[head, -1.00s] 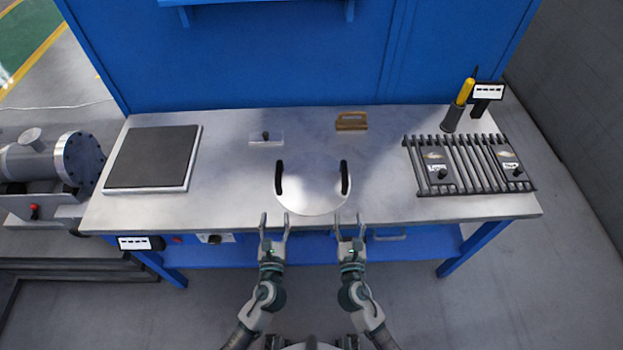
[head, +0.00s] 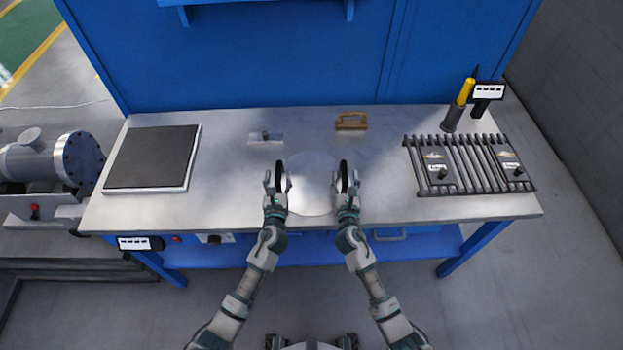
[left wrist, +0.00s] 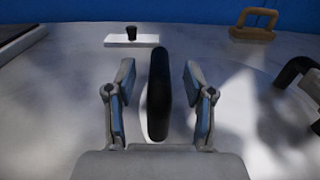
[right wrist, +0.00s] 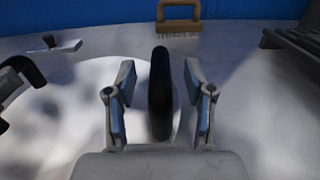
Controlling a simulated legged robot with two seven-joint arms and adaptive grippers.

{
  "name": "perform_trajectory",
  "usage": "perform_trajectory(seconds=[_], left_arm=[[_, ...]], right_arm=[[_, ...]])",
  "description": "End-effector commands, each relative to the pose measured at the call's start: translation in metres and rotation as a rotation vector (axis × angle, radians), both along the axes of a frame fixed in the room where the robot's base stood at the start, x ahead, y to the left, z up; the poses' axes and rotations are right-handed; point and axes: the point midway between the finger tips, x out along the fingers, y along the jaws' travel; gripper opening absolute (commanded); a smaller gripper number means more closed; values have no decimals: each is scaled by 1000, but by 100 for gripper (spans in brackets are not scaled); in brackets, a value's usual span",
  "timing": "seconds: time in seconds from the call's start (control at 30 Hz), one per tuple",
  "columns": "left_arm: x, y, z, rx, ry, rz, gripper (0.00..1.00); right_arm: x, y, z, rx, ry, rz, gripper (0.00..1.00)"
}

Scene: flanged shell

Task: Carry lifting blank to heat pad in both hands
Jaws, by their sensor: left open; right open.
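The lifting blank (head: 313,190) is a round silvery plate with two black handles, lying on the metal bench in front of me. My left gripper (head: 278,178) is open, its fingers on either side of the left handle (left wrist: 158,95), with gaps showing in the left wrist view. My right gripper (head: 346,178) is open around the right handle (right wrist: 160,95), also with gaps on both sides. The heat pad (head: 153,157), a dark square on a pale base, is at the bench's left end. The arms hide parts of the blank's edges.
A small pale plate with a black knob (head: 265,138) and a wooden-handled brush (head: 351,121) lie behind the blank. A slatted rack (head: 468,165) and a yellow-handled tool in a holder (head: 457,107) are at the right. Bench between blank and heat pad is clear.

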Motion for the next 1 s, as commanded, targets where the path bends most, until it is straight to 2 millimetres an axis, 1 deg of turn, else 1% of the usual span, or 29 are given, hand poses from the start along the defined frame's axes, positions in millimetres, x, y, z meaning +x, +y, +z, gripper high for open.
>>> perform_trajectory(seconds=[0.03,0.1,0.2,0.53,0.57,0.6,0.67,0.7,0.77,1.0], left_arm=[[7,0,0,0,-1,0,53],[13,0,0,0,-1,1,53],[19,0,0,0,0,1,53],[22,0,0,0,0,0,53],[22,0,0,0,0,0,51],[22,0,0,0,0,0,41],[22,0,0,0,0,0,26],[22,0,0,0,0,0,16],[22,0,0,0,0,0,1],[21,0,0,0,0,0,0]], right_arm=[[7,0,0,1,0,-1,53],[14,0,0,1,0,-2,53],[19,0,0,1,0,-1,53],[22,0,0,1,0,0,53],[22,0,0,1,0,0,51],[22,0,0,1,0,0,41],[22,0,0,1,0,0,26],[22,0,0,1,0,0,16],[22,0,0,1,0,0,1],[22,0,0,0,0,0,0]])
